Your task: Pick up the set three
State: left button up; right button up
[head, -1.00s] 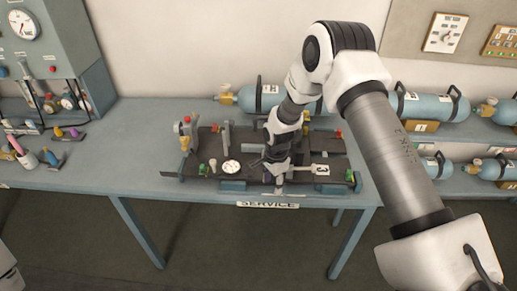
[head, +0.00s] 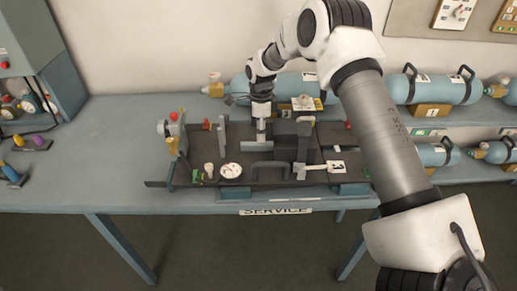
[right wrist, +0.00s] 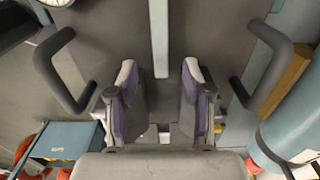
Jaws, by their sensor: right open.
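A dark flat set with a white tag marked 3 (head: 337,167) lies on the blue-grey table (head: 110,195), above the SERVICE label. My right gripper (head: 261,130) points down over the middle of the set. In the right wrist view my right gripper (right wrist: 160,95) is open and empty, with purple-edged fingers apart. A light grey bar (right wrist: 159,40) runs up to the gap between them. Dark handles flank them at left (right wrist: 58,70) and right (right wrist: 270,65); neither is between the fingers. My left gripper is not in view.
A round white gauge (head: 231,171) and a grey block with a red knob (head: 172,130) are at the set's left. Blue cylinders (head: 435,88) lie behind and at the right. A grey cabinet (head: 35,55) stands at the left. The table's left front is clear.

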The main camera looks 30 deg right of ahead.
notch_tip(320, 180, down, 5)
jog(key=shift+p, duration=1.2)
jog(key=shift+f, duration=0.35)
grip_shut()
jog(key=shift+w+r, duration=0.15)
